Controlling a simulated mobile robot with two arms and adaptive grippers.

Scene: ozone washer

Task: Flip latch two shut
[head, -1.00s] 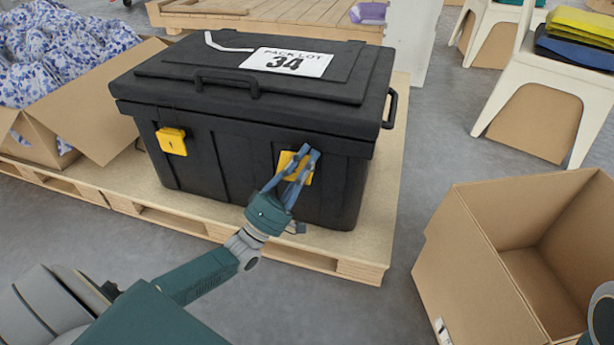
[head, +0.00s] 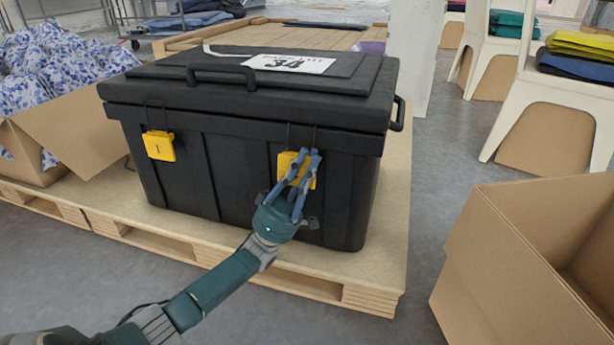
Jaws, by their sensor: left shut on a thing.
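A black lidded case (head: 225,175) stands upright on a wooden pallet, with its lid down and a white "34" label on top. Two yellow latches are on its front. The left latch (head: 159,145) is marked with a single stroke. The right latch (head: 284,163) is partly hidden behind my left gripper (head: 303,165). My left gripper reaches up from below and its blue fingers are shut on this right latch. Thin dark wire loops show above both latches. The marking on the right latch is hidden. My right gripper is not in view.
The pallet (head: 385,270) extends in front of the case. An open cardboard box (head: 500,265) stands at the right, and a box of blue-and-white cloth (head: 75,135) at the left. White stools with folded cloths stand at the back right. Grey floor is clear between.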

